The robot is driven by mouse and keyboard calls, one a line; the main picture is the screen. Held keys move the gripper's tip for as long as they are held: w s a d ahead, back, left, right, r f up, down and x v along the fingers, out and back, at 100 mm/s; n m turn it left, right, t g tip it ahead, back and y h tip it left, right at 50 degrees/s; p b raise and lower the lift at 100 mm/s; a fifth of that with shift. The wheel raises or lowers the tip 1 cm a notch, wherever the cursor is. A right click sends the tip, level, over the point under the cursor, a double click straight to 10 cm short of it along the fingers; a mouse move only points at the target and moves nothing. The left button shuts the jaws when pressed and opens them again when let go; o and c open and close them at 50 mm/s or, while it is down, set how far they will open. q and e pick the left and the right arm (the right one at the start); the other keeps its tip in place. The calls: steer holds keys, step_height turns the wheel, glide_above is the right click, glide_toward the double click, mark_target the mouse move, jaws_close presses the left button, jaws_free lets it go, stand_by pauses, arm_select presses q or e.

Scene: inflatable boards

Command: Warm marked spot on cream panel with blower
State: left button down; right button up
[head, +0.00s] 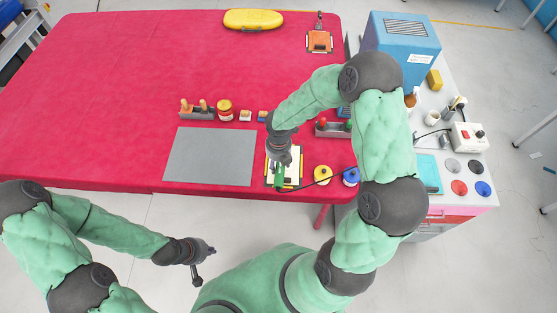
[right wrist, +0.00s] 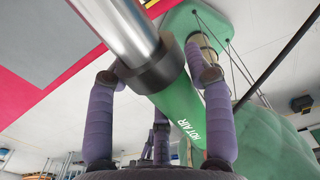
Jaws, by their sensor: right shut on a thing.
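The cream panel (head: 295,166) lies near the front edge of the red table, right of a grey mat. My right gripper (head: 280,163) is over the panel and covers part of it. It is shut on the green blower (head: 279,179), which also shows in the right wrist view (right wrist: 187,118) with "HOT AIR" lettering. There the silver nozzle (right wrist: 122,28) extends toward the upper left, between the purple fingers of my right gripper (right wrist: 155,82). The marked spot cannot be made out. My left gripper (head: 203,265) is off the table in front; its jaws are too small to read.
The grey mat (head: 209,156) is bare. Yellow (head: 322,174) and blue (head: 351,176) tins sit right of the panel, by the blower's dark cord. A side bench (head: 462,210) stands right.

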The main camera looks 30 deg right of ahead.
step_height(320, 180, down, 12)
steer(key=b, duration=1.1)
stand_by(5.1)
step_height(320, 180, up, 12)
steer(key=p, duration=1.1)
steer(key=shift+r, duration=0.1)
